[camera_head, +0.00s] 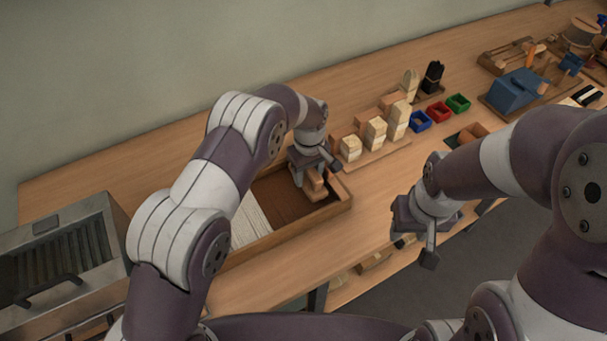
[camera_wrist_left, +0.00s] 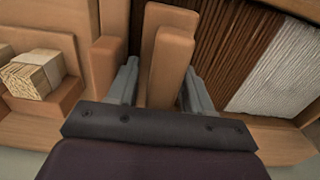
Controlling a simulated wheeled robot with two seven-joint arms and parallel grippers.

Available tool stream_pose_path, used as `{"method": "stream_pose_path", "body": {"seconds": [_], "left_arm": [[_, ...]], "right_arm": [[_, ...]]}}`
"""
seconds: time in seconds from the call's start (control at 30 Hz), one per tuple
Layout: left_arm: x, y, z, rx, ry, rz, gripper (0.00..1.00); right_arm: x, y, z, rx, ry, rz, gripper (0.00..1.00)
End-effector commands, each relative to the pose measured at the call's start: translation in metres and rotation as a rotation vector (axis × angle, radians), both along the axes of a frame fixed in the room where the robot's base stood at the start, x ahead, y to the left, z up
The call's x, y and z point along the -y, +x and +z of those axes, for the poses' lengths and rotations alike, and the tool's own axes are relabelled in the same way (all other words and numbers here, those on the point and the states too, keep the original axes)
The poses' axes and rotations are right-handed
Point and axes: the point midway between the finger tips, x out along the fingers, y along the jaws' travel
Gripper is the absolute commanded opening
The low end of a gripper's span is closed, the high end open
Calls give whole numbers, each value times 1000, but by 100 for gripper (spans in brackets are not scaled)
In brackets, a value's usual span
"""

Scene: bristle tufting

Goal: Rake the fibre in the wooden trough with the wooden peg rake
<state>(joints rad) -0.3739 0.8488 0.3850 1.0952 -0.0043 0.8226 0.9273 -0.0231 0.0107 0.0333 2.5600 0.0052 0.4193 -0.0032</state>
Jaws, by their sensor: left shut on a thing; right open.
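The wooden trough (camera_head: 345,204) lies on the bench in front of my left arm. It holds brown fibre (camera_head: 282,196) on the right and white fibre (camera_head: 250,218) on the left; the brown (camera_wrist_left: 230,45) and white (camera_wrist_left: 275,72) also show in the left wrist view. My left gripper (camera_head: 312,178) is over the right end of the trough, shut on a wooden piece, seemingly the peg rake (camera_wrist_left: 165,60). Its pegs are hidden, and I cannot tell whether it touches the fibre. My right gripper (camera_head: 415,240) is open and empty, right of the trough, near the bench's front edge.
A wooden stand with several pale fibre bundles (camera_head: 375,132) is just behind the trough; one bundle (camera_wrist_left: 38,72) shows in the left wrist view. Blue (camera_head: 420,121), red (camera_head: 439,112) and green (camera_head: 458,103) bins stand further right. A grey metal machine (camera_head: 60,255) is at the left.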

Motion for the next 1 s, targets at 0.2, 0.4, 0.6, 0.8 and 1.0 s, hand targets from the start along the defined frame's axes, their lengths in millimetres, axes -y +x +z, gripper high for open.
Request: {"method": "stream_pose_path", "body": {"seconds": [0.2,0.4,0.6,0.8,1.0], "left_arm": [[10,8,5,21,-14,-1,14],[-6,-1,11,22,-12,2,14],[-47,-27,9,13,-8,3,15],[-85,-50,7,11,-6,4,15],[-123,-74,6,10,-6,3,15]], "right_arm": [[0,0,-1,0,0,0,43],[0,0,11,0,0,0,43],[0,0,29,0,0,0,43],[0,0,44,0,0,0,43],[0,0,58,0,0,0,43]]}}
